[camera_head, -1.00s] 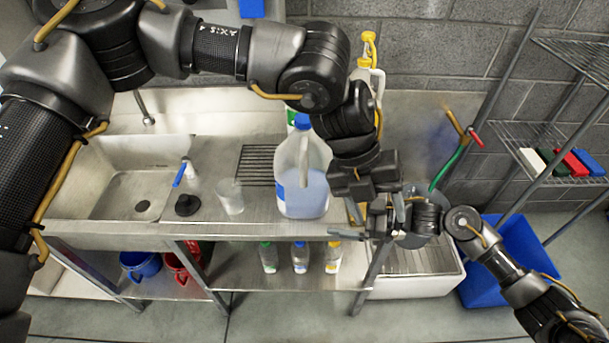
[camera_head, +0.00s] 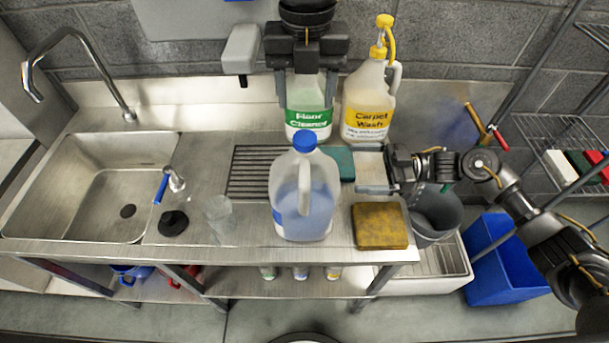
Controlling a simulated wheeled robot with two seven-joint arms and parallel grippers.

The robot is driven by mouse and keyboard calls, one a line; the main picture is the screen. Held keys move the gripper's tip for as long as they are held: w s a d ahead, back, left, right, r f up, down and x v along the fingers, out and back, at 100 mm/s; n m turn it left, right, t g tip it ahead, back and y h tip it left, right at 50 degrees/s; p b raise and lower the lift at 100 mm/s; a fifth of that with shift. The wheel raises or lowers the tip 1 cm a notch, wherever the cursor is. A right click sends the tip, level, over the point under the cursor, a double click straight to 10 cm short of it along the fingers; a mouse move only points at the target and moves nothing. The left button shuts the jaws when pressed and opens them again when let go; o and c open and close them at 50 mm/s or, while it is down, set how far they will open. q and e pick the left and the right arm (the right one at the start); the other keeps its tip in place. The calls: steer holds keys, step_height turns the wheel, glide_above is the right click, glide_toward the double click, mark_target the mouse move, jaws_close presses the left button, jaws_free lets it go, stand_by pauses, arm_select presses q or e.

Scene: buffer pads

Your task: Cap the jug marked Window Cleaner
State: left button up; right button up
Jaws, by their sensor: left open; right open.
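A translucent jug (camera_head: 303,205) of blue liquid with a handle stands upright at the counter's front. A blue cap (camera_head: 304,141) sits on its top. Only an edge of its blue label shows, so I cannot read its name. Behind it stands a jug with a green Floor Cleaner label (camera_head: 309,118); its top is hidden by my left gripper. My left gripper (camera_head: 304,92) is open, pointing down, with its fingers either side of that jug's upper part. I cannot tell if they touch it. My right gripper (camera_head: 366,169) is open and empty, right of the blue-liquid jug.
A Carpet Wash jug (camera_head: 369,100) with a yellow pump stands at the back right. A green sponge (camera_head: 341,163) and a yellow-brown sponge (camera_head: 381,226) lie near my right gripper. A clear cup (camera_head: 219,218), black plunger-like piece (camera_head: 173,222) and sink (camera_head: 85,190) are left.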

arm_select(q)
steer(key=shift+s+r, duration=0.25)
steer(key=shift+s, duration=0.4)
steer(key=shift+s+r, duration=0.2)
steer(key=shift+s, duration=0.4)
steer(key=shift+w+f, duration=0.2)
steer(key=shift+w, duration=0.3)
steer(key=shift+w+f, duration=0.2)
steer(key=shift+w, duration=0.25)
steer(key=shift+s+r, duration=0.2)
steer(key=shift+s, duration=0.3)
arm_select(e)
steer(key=a, duration=0.3)
steer(key=s+a, duration=0.1)
steer(key=a, duration=0.6)
steer(key=shift+s+r, duration=0.15)
steer(key=shift+r, duration=0.15)
arm_select(q)
steer(key=shift+w+f, duration=0.1)
steer(key=shift+w, duration=0.1)
arm_select(e)
steer(key=shift+a+f, duration=0.1)
steer(key=shift+a, duration=0.3)
arm_select(q)
steer(key=shift+s, duration=0.1)
arm_select(e)
steer(key=shift+c, duration=0.3)
jaws_close()
